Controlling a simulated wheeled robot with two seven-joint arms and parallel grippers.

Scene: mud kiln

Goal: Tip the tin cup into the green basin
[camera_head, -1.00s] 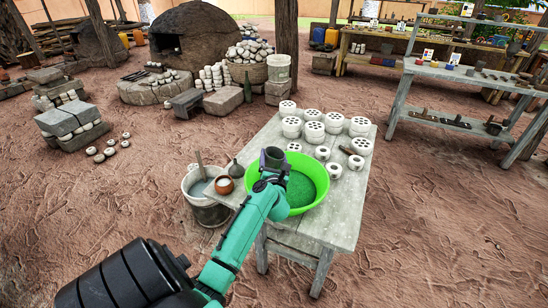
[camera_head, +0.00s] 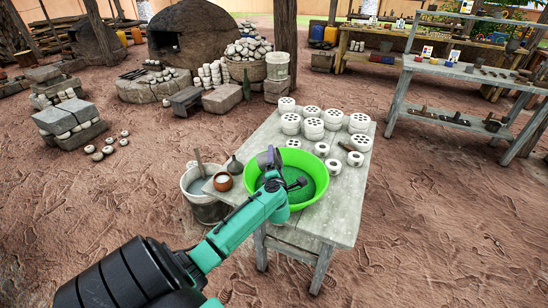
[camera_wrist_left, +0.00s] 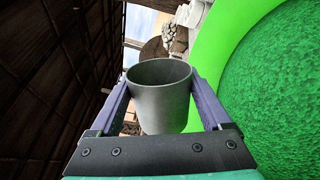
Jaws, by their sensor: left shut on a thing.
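The grey tin cup (camera_head: 273,157) is held by my left gripper (camera_head: 268,163) over the back left part of the green basin (camera_head: 321,201). In the left wrist view the cup (camera_wrist_left: 160,100) sits between the two purple fingers, which are shut on its sides. That view is rolled, with the basin (camera_wrist_left: 212,45) filling its right side. The cup looks tilted in the head view. Its grey inner wall shows, but its bottom and any contents are hidden. A speckled green surface shows inside the basin. My right gripper is not in view.
The basin stands on a pale wooden table (camera_head: 345,205). Several white holed clay pieces (camera_head: 313,128) stand behind it. A small brown pot (camera_head: 223,182) and a dark flask (camera_head: 235,166) are left of it. A bucket (camera_head: 203,205) stands beside the table.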

